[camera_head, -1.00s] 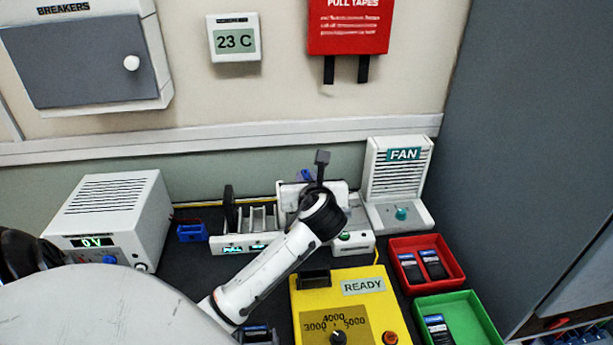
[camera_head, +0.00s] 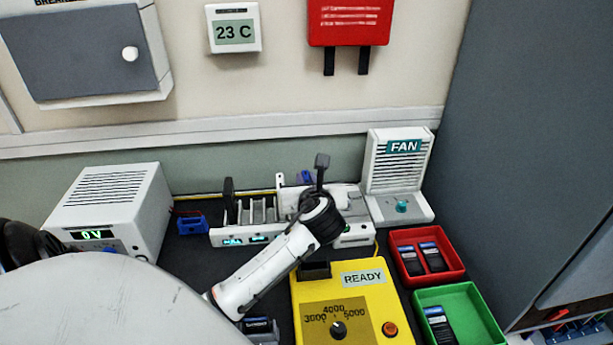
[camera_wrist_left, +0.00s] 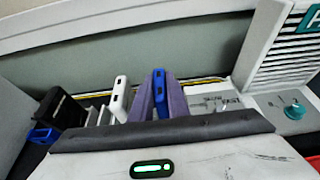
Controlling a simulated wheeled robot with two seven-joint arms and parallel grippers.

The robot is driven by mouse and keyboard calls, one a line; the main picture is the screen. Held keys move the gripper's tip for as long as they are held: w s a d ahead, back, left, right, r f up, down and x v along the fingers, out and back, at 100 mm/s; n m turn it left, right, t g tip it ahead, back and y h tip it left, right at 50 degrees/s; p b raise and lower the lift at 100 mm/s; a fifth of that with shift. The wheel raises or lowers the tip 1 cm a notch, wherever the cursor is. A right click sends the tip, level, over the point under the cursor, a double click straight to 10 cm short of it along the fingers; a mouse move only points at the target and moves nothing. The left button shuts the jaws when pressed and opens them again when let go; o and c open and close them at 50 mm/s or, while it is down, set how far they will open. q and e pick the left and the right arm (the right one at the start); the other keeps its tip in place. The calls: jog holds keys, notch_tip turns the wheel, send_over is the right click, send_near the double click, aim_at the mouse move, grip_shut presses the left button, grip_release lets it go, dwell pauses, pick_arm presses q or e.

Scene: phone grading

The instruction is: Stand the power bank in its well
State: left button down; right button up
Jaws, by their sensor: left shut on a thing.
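My left gripper (camera_head: 306,186) is over the right part of the white rack (camera_head: 226,238) at the back of the bench. In the left wrist view its purple fingers (camera_wrist_left: 161,104) are shut on the blue power bank (camera_wrist_left: 159,86), held upright with its ported end up. Only a small blue part of the power bank shows in the head view (camera_head: 304,176). The power bank's lower end and the well below are hidden by my gripper. My right gripper is not in view.
The white fan unit (camera_head: 399,165) stands close on the right. A white power supply (camera_head: 107,205) and a small blue block (camera_head: 192,224) are on the left. The yellow tester (camera_head: 375,295), red tray (camera_head: 456,273) and green tray (camera_head: 482,325) lie in front.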

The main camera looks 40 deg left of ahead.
pick_arm(q)
jog(key=shift+f, duration=0.15)
dwell(0.6)
jog(key=c, duration=1.6)
grip_release()
jog(key=shift+c, duration=0.2)
jog(key=shift+f, duration=0.1)
jog(key=shift+d, duration=0.15)
jog(key=v, duration=1)
jog(key=shift+s, duration=0.15)
